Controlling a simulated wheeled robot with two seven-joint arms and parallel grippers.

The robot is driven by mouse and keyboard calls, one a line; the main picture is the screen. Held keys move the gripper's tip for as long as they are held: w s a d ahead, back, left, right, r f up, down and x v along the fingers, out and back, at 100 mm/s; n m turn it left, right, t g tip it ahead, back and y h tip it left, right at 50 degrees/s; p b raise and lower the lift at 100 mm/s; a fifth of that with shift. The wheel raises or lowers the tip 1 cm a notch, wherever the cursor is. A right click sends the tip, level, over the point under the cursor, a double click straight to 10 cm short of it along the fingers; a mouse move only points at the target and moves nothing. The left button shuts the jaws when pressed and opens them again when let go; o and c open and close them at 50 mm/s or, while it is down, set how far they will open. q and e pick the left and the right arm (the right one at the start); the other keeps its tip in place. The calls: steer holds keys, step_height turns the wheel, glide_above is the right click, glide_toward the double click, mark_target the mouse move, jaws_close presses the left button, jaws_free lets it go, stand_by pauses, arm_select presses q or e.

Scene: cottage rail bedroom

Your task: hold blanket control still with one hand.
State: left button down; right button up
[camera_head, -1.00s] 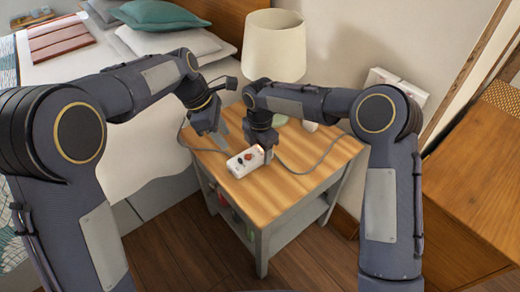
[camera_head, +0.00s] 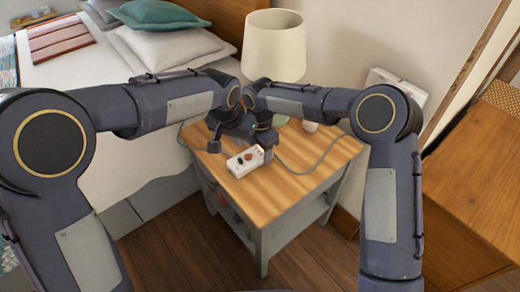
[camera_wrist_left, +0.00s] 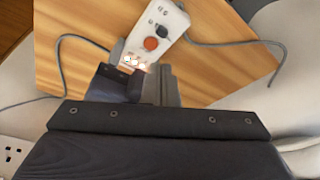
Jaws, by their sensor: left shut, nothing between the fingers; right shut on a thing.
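The blanket control (camera_head: 245,161) is a small white box with a dark knob and a red knob, lying near the middle of the bedside table top (camera_head: 285,190). My right gripper (camera_head: 268,154) is shut on its right end from above. My left gripper (camera_head: 240,128) is just behind the control, partly hidden by its own wrist and the right arm. It is shut and empty; its fingertips cannot be made out in the head view. In the left wrist view the control (camera_wrist_left: 152,38) lies just beyond grey finger parts, with its orange-red knob and small lights showing.
A grey cord (camera_head: 310,168) runs over the table top from the control's area. A lamp (camera_head: 273,45) stands at the back. The bed (camera_head: 150,170) is on the left, a wooden cabinet (camera_head: 470,190) on the right. The table's front is clear.

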arm_select(q)
glide_above(235, 164)
steer(key=d, duration=0.1)
steer(key=shift+d+f, duration=0.2)
steer(key=shift+f, duration=2.25)
steer(key=shift+w+f, duration=0.1)
steer(key=shift+f, duration=0.4)
steer(key=shift+s+a+f, duration=0.15)
steer(key=shift+s+a, duration=0.5)
steer(key=shift+a, duration=0.25)
arm_select(e)
steer(key=shift+r, duration=0.1)
stand_by(0.5)
arm_select(q)
step_height(235, 164, up, 6)
stand_by(0.7)
steer(key=shift+d, duration=0.1)
arm_select(e)
steer(key=o, duration=1.1)
steer(key=shift+o, duration=0.2)
